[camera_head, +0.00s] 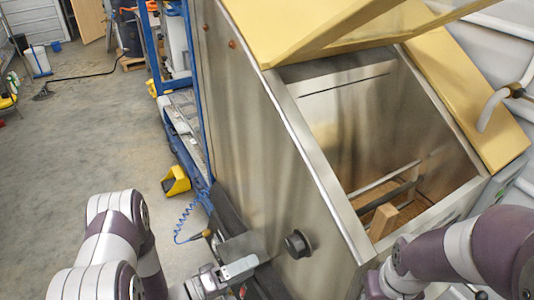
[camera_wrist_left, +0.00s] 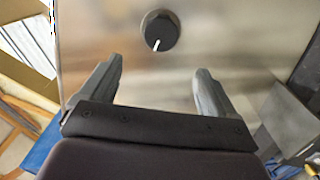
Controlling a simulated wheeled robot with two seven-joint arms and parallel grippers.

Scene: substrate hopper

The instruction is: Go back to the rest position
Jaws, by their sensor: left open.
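My left gripper (camera_head: 242,267) is near the lower front of the steel hopper (camera_head: 245,130) in the head view. In the left wrist view its two grey fingers (camera_wrist_left: 160,75) are spread wide with nothing between them. A black round knob (camera_head: 297,244) sits on the hopper's front panel, to the right of the gripper in the head view. In the left wrist view the knob (camera_wrist_left: 159,31), with a white mark, shows beyond the fingertips and apart from them. My right arm (camera_head: 450,250) comes in at the lower right; its gripper is not visible.
The hopper's yellow lid (camera_head: 310,30) is raised over its open mouth, with wooden pieces (camera_head: 382,222) inside. The concrete floor (camera_head: 90,130) at left is mostly clear.

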